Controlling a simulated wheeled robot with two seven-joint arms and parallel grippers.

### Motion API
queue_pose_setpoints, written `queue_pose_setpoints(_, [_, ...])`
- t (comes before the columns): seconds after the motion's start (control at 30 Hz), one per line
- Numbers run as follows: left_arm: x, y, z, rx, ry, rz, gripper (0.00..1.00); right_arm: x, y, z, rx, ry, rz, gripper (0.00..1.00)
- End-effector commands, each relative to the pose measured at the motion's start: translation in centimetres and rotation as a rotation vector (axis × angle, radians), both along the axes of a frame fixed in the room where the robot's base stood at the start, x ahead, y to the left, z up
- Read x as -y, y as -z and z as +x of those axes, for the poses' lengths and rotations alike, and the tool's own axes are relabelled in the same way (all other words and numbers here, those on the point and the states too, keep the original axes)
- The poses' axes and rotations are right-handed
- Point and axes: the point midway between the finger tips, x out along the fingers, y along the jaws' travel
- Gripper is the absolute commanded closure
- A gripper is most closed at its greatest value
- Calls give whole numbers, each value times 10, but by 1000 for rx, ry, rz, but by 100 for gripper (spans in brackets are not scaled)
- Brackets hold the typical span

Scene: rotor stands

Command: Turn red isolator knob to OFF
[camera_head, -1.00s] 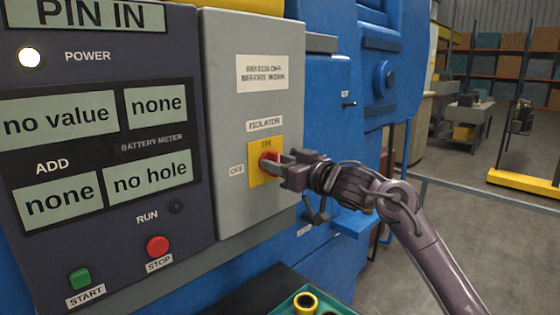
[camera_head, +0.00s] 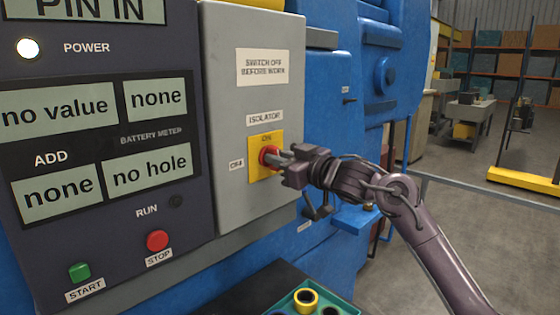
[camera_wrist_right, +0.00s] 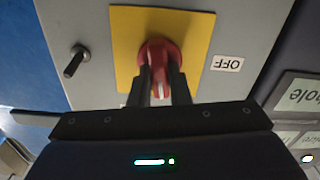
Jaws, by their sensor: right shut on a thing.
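The red isolator knob (camera_head: 267,156) sits on a yellow plate (camera_head: 260,175) on the grey isolator box (camera_head: 230,100). An ON label is above the knob and an OFF label (camera_head: 236,164) is to its left. In the right wrist view the red knob (camera_wrist_right: 158,62) has its grip bar between the two dark fingers. My right gripper (camera_head: 277,157) comes from the right and is shut on the knob. In the right wrist view my right gripper (camera_wrist_right: 162,88) also shows, with the OFF label (camera_wrist_right: 227,63) to the right of the plate. My left gripper is not in view.
A dark control panel (camera_head: 130,210) stands left of the box, with a green START button (camera_head: 79,272) and a red STOP button (camera_head: 157,241). A green tray (camera_head: 340,302) with round parts lies below. A blue machine (camera_head: 335,100) stands behind.

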Motion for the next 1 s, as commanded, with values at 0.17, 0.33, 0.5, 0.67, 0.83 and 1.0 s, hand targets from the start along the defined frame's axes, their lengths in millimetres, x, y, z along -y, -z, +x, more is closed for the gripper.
queue_pose_setpoints(0.17, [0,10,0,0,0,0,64,0,2,0,110,2,-108,100])
queue_pose_setpoints(0.33, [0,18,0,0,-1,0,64,0,3,-1,225,2,-225,100])
queue_pose_setpoints(0.5, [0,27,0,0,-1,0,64,-1,3,-2,339,2,-338,100])
queue_pose_setpoints(0.67, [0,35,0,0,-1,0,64,-1,4,-2,447,2,-446,100])
queue_pose_setpoints(0.83, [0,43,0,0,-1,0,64,-2,5,-3,560,1,-561,100])
queue_pose_setpoints(1.0, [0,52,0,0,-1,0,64,-2,6,-3,674,1,-675,100])
